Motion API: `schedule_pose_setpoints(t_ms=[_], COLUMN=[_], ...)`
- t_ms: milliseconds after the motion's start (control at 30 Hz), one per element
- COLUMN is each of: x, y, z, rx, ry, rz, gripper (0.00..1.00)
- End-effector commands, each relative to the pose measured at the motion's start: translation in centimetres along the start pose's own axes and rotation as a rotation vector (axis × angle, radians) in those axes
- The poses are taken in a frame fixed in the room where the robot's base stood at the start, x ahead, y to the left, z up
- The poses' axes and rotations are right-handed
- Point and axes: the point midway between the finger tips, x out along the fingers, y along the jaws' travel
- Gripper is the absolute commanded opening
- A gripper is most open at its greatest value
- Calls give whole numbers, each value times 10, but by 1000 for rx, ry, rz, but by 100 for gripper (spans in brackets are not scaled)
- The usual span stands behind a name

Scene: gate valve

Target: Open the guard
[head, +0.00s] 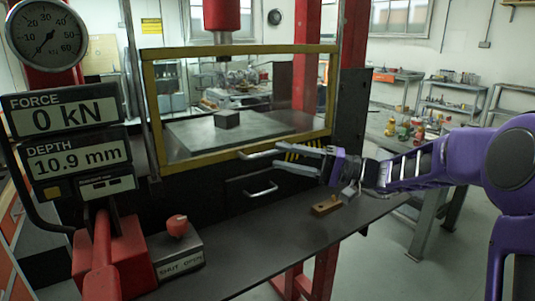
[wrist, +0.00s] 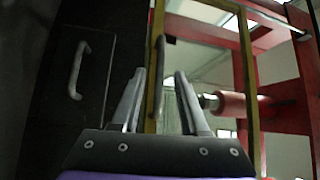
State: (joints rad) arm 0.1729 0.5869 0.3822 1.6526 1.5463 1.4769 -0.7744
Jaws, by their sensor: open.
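The guard (head: 150,110) is a clear panel in a yellow frame, standing down across the front of the press. Its metal bar handle (head: 256,154) is on the bottom rail, and striped marks lie to its right. My gripper (head: 274,157) is open at the right end of this handle, with its fingers pointing left. In the wrist view the yellow frame (wrist: 155,30) runs upright, and the handle (wrist: 160,65) lies just beyond and between the open fingertips (wrist: 160,75). I cannot tell whether the fingers touch it.
A second handle (head: 262,189) is on the dark panel below. A red knob (head: 178,226) sits on a box marked SHUT OPEN. A wooden block (head: 327,207) lies on the bench ledge. Behind the guard are a dark block (head: 226,119) and a red ram (head: 221,15).

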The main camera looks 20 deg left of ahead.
Motion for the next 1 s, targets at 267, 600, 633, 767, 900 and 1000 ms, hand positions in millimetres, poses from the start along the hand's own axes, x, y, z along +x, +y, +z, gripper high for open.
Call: schedule_pose_setpoints(t_ms=[267,600,633,767,900,1000], x=[39,45,45,45,45,45], y=[0,0,0,0,0,0], z=[0,0,0,0,0,0], rx=[-1,0,0,0,0,0], ry=[0,1,1,1,1,1], rz=[0,0,0,0,0,0], gripper=[44,44,44,25,0,0])
